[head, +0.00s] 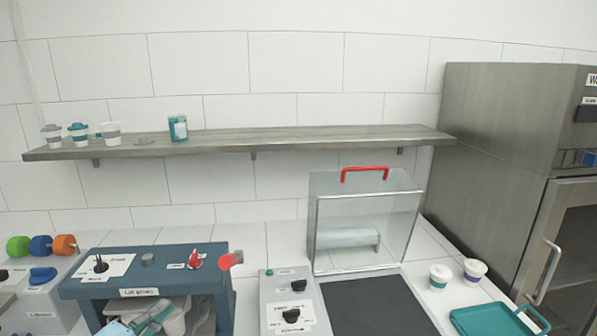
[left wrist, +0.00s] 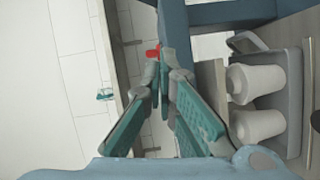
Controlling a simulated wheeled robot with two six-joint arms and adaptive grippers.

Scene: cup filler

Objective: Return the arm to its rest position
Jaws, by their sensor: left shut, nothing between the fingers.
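My left gripper (head: 148,318) is low at the front left in the head view, in front of the blue lid press (head: 150,262). Its teal-padded fingers are shut and empty; they show more clearly in the left wrist view (left wrist: 160,68). White cups (left wrist: 255,100) lie in a grey holder beside the fingers there, apart from them as far as I can tell. Part of that group also shows under the press in the head view. My right gripper is not in view.
A wall shelf (head: 300,140) holds several cups and a teal container (head: 178,127). A clear guarded box with a red handle (head: 365,170) stands mid-counter, with a control box (head: 290,300) beside it. Two lidded cups, a teal tray (head: 490,318) and a steel cabinet (head: 500,150) are right.

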